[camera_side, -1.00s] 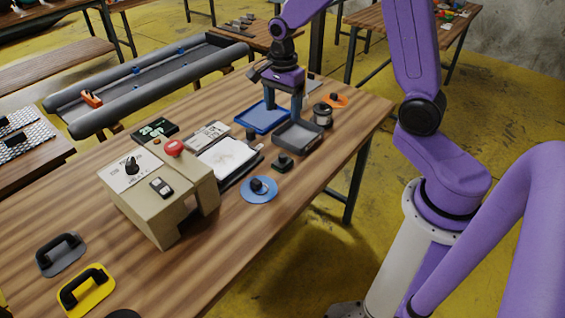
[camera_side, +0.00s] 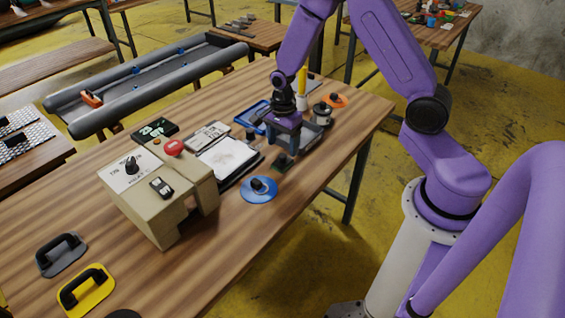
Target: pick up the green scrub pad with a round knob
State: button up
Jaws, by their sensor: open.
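The green scrub pad (camera_side: 281,166) is a small dark square with a dark round knob on top. It lies on the wooden table, right of the white-topped scale and behind the blue disc. My gripper (camera_side: 284,146) points down just above and behind the pad, with its fingers apart and nothing seen between them. The fingers come close to the knob in the picture; I cannot tell whether they touch it.
A blue round pad (camera_side: 259,190) with a knob lies in front. A grey tray (camera_side: 321,132), blue tray (camera_side: 246,116), metal canister (camera_side: 322,113) and orange pad (camera_side: 340,101) lie behind. A beige control box (camera_side: 150,195) stands left. The front right table strip is clear.

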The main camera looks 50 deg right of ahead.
aim_at(283, 155)
jog(key=shift+a+f, duration=0.1)
jog(key=shift+f, duration=2.55)
jog(key=c, duration=1.1)
